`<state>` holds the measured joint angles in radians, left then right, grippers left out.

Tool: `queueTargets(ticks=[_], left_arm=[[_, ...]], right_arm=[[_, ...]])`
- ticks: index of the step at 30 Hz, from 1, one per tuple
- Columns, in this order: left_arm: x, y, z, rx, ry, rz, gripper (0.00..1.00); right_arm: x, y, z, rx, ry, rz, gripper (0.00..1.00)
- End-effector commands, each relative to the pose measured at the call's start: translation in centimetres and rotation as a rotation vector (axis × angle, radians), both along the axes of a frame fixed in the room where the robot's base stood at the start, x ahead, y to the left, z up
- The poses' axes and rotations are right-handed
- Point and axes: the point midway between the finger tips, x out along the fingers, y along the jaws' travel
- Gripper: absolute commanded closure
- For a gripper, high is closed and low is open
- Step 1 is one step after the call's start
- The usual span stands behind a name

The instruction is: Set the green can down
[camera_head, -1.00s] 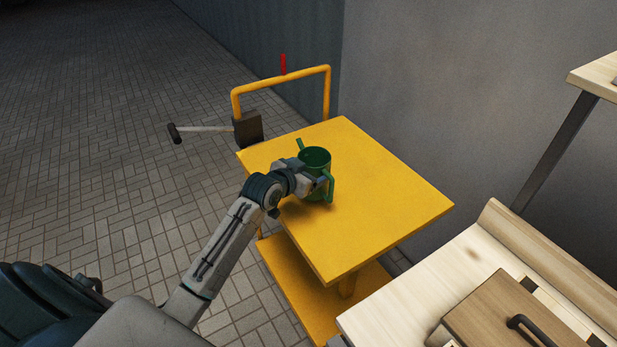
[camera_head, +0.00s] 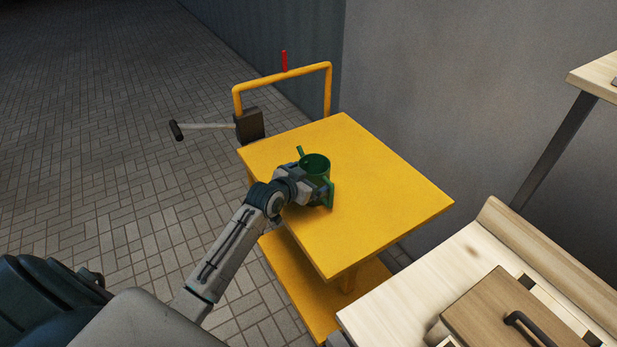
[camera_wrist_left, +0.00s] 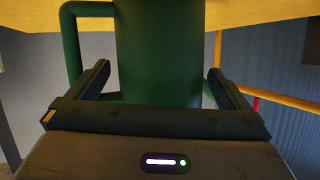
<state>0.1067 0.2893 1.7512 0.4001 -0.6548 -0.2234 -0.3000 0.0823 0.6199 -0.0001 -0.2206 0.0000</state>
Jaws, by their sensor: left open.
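The green can (camera_head: 316,162), with an open top, a side handle and a spout, is upright at the yellow cart top (camera_head: 380,190), near its left-middle part. It seems to rest on the top, but the gripper hides most of its lower body. My left gripper (camera_wrist_left: 158,82) is open, with one finger on each side of the can. In the left wrist view the green can (camera_wrist_left: 158,50) stands between the fingers, with gaps beside it. The gripper also shows low at the can in the head view (camera_head: 316,192). My right gripper is not in view.
The cart has a yellow rail (camera_head: 283,78) with a red piece and a dark box with a lever (camera_head: 205,128) behind. A light wooden bench (camera_head: 430,290) with a wooden box (camera_head: 500,315) stands at the lower right. The cart top's right side is clear.

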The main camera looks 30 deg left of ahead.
Motion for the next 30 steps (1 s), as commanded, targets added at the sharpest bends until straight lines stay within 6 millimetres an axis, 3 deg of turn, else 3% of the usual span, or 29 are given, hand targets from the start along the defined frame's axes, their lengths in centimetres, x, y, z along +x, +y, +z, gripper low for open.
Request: queueTargets(ticks=[5,21,30], left_arm=[[-0.8,0.1,0.4,0.001,0.001,0.000,0.00],[-10.0,1.3,4.0,0.003,0.001,-0.001,0.00],[-11.1,1.3,4.6,0.000,0.000,0.000,0.00]], right_arm=[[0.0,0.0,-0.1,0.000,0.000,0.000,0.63],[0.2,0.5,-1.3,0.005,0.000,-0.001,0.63],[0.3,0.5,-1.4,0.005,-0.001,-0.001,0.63]])
